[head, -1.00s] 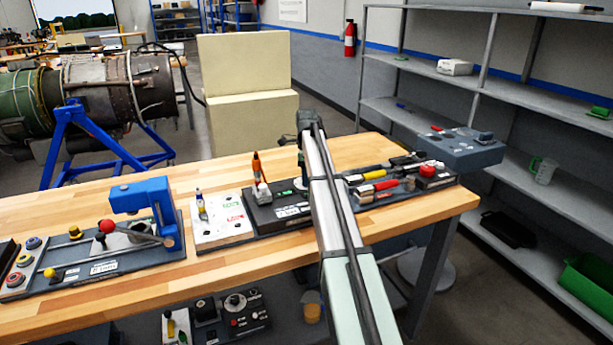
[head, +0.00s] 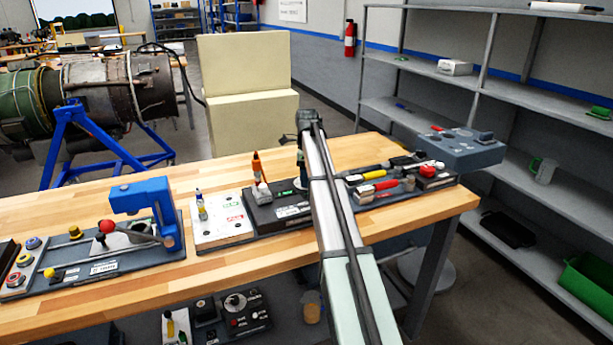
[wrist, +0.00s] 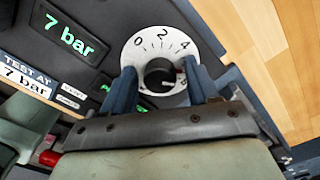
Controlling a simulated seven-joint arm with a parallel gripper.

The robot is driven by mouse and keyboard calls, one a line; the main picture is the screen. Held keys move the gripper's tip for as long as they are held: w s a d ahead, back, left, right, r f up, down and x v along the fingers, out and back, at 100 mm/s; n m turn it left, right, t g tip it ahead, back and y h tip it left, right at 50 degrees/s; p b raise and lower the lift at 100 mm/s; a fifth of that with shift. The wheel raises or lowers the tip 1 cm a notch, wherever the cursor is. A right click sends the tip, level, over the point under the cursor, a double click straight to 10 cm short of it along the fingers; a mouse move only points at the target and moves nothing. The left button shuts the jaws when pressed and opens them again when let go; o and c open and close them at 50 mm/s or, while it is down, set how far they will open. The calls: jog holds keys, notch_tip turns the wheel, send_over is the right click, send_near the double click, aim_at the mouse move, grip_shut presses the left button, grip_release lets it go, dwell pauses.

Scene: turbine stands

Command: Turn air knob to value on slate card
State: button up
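In the wrist view the air knob (wrist: 160,72) is a dark round part at the middle of a white dial (wrist: 132,52) marked 0, 2 and 4. A small red mark shows at its right side. My gripper (wrist: 162,80) has its two blue-grey fingers on either side of the knob; whether they touch it is unclear. A green-lit display (wrist: 72,35) reads "7 bar". In the head view my gripper (head: 303,180) is over the bench, mostly hidden behind my arm.
The wooden bench (head: 350,150) also holds a blue press-like fixture (head: 145,200) at left, a white panel (head: 220,225) and a tool tray (head: 375,185) right of my arm. A grey box (head: 460,150) is at the far right. Bare wood lies along the front edge.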

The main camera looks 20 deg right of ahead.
jog(key=shift+o, duration=1.3)
jog(key=shift+r, duration=0.1)
jog(key=shift+r, duration=2.4)
